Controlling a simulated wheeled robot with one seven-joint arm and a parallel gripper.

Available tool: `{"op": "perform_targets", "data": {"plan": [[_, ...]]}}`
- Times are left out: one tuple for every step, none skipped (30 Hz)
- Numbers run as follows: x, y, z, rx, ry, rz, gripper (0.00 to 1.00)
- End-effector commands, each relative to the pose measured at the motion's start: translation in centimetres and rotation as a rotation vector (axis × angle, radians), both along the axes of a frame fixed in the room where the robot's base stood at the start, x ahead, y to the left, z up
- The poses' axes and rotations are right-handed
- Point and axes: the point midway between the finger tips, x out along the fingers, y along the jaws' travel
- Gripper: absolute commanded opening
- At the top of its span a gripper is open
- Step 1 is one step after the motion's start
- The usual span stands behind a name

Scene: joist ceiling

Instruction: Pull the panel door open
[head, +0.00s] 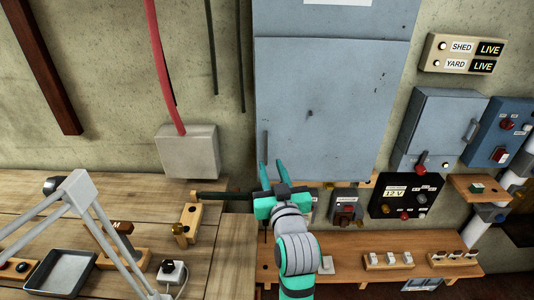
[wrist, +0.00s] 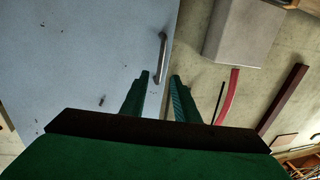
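The panel door (head: 330,115) is a large flat blue-grey sheet on the wall, and it looks closed. It also fills the left of the wrist view (wrist: 80,55). Its slim grey upright handle (head: 265,143) is near the door's left edge in the head view; in the wrist view the handle (wrist: 161,58) shows just beyond my fingertips. My gripper (head: 273,168) is in front of the handle's lower end. I cannot tell the exact gap to the handle.
A pale box (head: 188,151) with a red conduit (head: 160,65) is left of the door. A smaller grey cabinet (head: 437,125) is at right. Below are a black 12 V box (head: 406,196) and a wooden bench (head: 350,245). A white lamp arm (head: 90,205) stands at left.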

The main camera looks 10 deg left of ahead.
Motion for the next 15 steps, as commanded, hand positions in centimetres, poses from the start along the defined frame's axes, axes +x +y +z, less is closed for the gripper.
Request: {"op": "perform_targets", "data": {"plan": [[0.9, 0.4, 0.0, -0.002, 0.000, 0.001, 0.28], [1.4, 0.6, 0.0, -0.001, 0.001, 0.001, 0.28], [2.1, 0.9, 0.1, -0.001, 0.000, 0.002, 0.28], [2.6, 1.1, 0.1, -0.001, 0.000, 0.002, 0.28], [3.0, 1.3, 0.0, 0.000, 0.001, 0.002, 0.28], [3.6, 1.5, 0.0, 0.000, 0.001, 0.001, 0.28], [4.0, 1.7, 0.1, -0.001, 0.000, 0.001, 0.28], [4.4, 1.9, 0.1, -0.001, 0.000, 0.000, 0.28], [4.8, 2.1, 0.0, -0.001, 0.000, 0.001, 0.28], [5.2, 2.2, 0.0, -0.001, 0.001, 0.001, 0.28], [5.4, 2.4, 0.0, -0.001, 0.001, 0.002, 0.28], [5.7, 2.5, 0.1, -0.001, 0.000, 0.002, 0.28], [5.9, 2.7, 0.1, -0.001, -0.001, 0.004, 0.28], [6.1, 2.8, 0.1, -0.001, 0.000, 0.004, 0.28], [6.2, 2.9, 0.0, 0.000, 0.000, 0.004, 0.28]]}}
